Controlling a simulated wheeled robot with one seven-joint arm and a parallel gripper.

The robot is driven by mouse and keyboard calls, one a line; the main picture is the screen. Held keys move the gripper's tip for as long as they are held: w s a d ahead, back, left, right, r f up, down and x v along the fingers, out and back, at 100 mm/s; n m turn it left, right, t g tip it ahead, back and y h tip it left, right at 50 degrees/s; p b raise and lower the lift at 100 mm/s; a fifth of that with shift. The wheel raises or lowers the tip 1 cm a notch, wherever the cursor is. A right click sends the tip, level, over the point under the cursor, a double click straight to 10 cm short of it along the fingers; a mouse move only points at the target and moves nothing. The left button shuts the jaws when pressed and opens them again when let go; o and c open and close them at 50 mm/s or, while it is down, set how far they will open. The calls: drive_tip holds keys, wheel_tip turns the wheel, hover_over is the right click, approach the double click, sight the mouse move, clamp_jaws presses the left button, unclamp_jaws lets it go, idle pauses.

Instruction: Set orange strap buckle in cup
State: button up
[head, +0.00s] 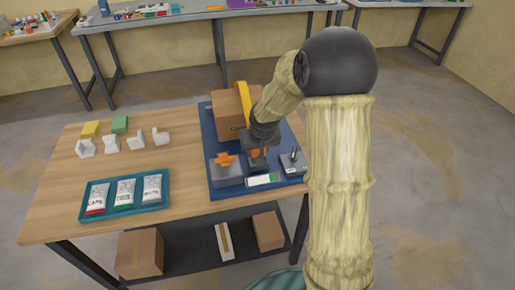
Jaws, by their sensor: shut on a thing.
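My gripper (258,166) is over the blue mat (214,128), between two grey blocks. It is shut on a small orange piece, the orange strap buckle (256,153), which is mostly hidden by the fingers. Another orange cross-shaped piece (225,159) sits on top of the left grey block (227,175). The right grey block (293,165) has a dark slender part standing on it. I cannot clearly tell a cup in this view; my arm hides part of the mat's right side.
A cardboard box (230,112) with a yellow upright piece (244,103) stands behind the gripper. A teal tray (124,211) holds packets at left. White brackets and coloured blocks lie behind it. Bare wood lies between.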

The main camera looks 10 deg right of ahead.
drive_tip(key=shift+f+b, duration=0.35)
drive_tip(key=shift+f, duration=0.15)
drive_tip(key=o, duration=1.1)
drive_tip(key=shift+o, duration=0.2)
drive_tip(key=p+v, duration=0.2)
drive_tip(key=v, duration=1.5)
drive_tip(key=shift+r+p, duration=0.15)
drive_tip(key=shift+p, duration=0.2)
drive_tip(key=shift+s, duration=0.1)
drive_tip(key=s+r+g+p, duration=0.1)
drive_tip(key=s+p, duration=0.9)
drive_tip(key=s, duration=0.5)
drive_tip(key=shift+g, duration=0.4)
